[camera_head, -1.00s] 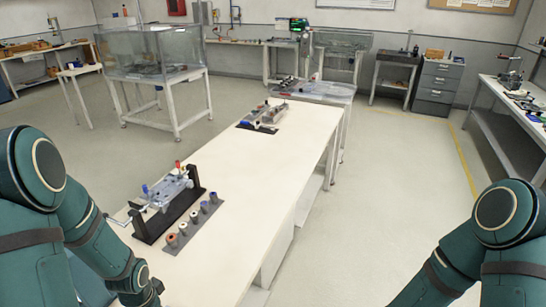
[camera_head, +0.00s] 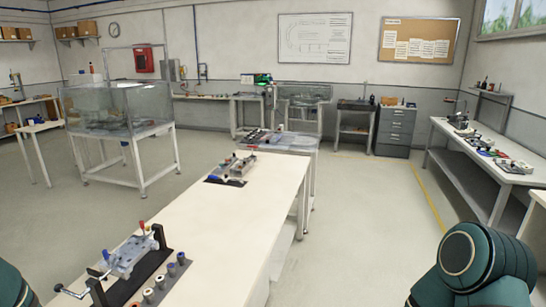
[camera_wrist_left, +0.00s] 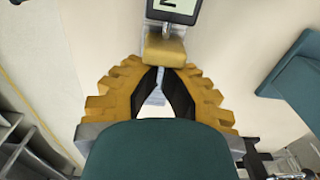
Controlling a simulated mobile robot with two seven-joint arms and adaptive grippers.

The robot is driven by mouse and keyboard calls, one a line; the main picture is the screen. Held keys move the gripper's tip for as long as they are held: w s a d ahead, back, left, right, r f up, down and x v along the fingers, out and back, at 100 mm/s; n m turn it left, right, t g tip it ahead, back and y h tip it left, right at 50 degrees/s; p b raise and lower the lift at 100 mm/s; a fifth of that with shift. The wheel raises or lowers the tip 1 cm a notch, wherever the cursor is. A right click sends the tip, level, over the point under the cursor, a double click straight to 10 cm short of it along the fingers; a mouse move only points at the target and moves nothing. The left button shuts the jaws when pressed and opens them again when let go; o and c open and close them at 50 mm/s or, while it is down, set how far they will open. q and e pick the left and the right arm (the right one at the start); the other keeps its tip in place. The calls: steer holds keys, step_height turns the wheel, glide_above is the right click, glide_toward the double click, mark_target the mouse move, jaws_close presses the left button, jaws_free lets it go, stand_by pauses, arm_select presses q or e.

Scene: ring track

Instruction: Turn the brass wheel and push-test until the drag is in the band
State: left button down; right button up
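A bench fixture (camera_head: 130,255) stands at the near left of the white bench in the head view, with a red and a blue knob and a crank handle (camera_head: 70,292) at its left end. I cannot make out a brass wheel on it. In the left wrist view my left gripper (camera_wrist_left: 163,72) has its dark pads close together on a thin pale piece. This piece leads to a yellow block (camera_wrist_left: 165,48) and a gauge with a digital display (camera_wrist_left: 170,8), cut off by the top edge. Neither gripper shows in the head view.
Several small cylinders (camera_head: 160,282) stand in a row beside the fixture. A second fixture (camera_head: 232,166) sits farther along the white bench (camera_head: 210,220). A glass-walled tank (camera_head: 120,110) stands at the left, and a side bench (camera_head: 480,150) at the right.

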arm_select(q)
steer(key=shift+s+a, duration=0.25)
steer(key=shift+s, duration=0.6)
steer(key=shift+s+a, duration=0.2)
steer(key=shift+s, duration=0.6)
steer(key=shift+s+a, duration=0.1)
steer(key=shift+s, duration=0.25)
steer(key=shift+s+a, duration=0.2)
steer(key=shift+s, duration=0.75)
steer(key=shift+a, duration=0.1)
steer(key=shift+w+d+r+p, duration=0.25)
steer(key=shift+w+r+p, duration=0.15)
steer(key=shift+w+r, duration=0.35)
steer(key=shift+w+d+r+p, duration=0.15)
steer(key=shift+w+r+p, duration=0.15)
steer(key=shift+w, duration=0.4)
